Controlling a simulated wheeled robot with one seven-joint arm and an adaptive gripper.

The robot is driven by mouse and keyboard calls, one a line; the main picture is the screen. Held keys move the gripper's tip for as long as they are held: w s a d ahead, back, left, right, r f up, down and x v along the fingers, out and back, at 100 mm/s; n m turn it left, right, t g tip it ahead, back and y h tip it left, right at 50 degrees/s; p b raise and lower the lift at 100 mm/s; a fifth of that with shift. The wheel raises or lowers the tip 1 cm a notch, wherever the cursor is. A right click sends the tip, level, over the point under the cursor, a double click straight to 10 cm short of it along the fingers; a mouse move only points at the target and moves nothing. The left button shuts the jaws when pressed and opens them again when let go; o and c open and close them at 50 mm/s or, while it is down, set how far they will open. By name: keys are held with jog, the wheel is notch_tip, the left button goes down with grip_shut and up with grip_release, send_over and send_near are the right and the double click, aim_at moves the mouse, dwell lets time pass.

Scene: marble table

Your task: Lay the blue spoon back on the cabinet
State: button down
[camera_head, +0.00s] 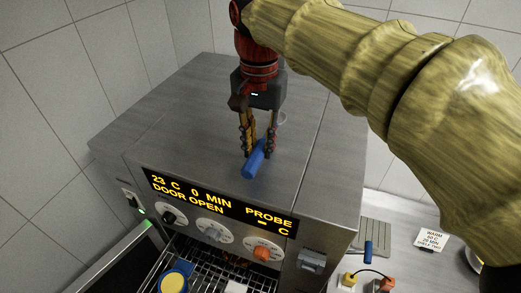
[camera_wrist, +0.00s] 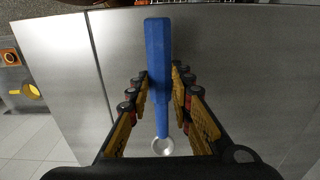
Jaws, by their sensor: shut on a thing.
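The blue spoon (camera_wrist: 158,65) has a thick blue handle and a small pale round bowl end. In the head view the spoon (camera_head: 253,164) lies just over the grey metal top of the cabinet (camera_head: 190,110), near its front edge. My gripper (camera_head: 257,153) points down and is shut on the handle. In the wrist view its fingers (camera_wrist: 158,100) are on both sides of the handle. The bowl end shows faintly behind the fingers in the head view. I cannot tell whether the spoon touches the top.
The cabinet's front has a lit display (camera_head: 215,205) reading "DOOR OPEN", several knobs and an open door (camera_head: 115,262) at lower left. A wire rack (camera_head: 205,268) inside holds a blue container with a yellow top (camera_head: 173,281). The cabinet top around the spoon is clear.

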jog(key=shift+w+d+f, duration=0.1)
jog(key=shift+w+f, duration=0.1)
jog(key=shift+f, duration=0.15)
jog(key=shift+w+f+p, duration=0.15)
jog(key=shift+f+p, duration=0.55)
jog(key=shift+f, duration=0.8)
jog(key=c, duration=1.6)
grip_release()
jog(key=shift+f, duration=0.1)
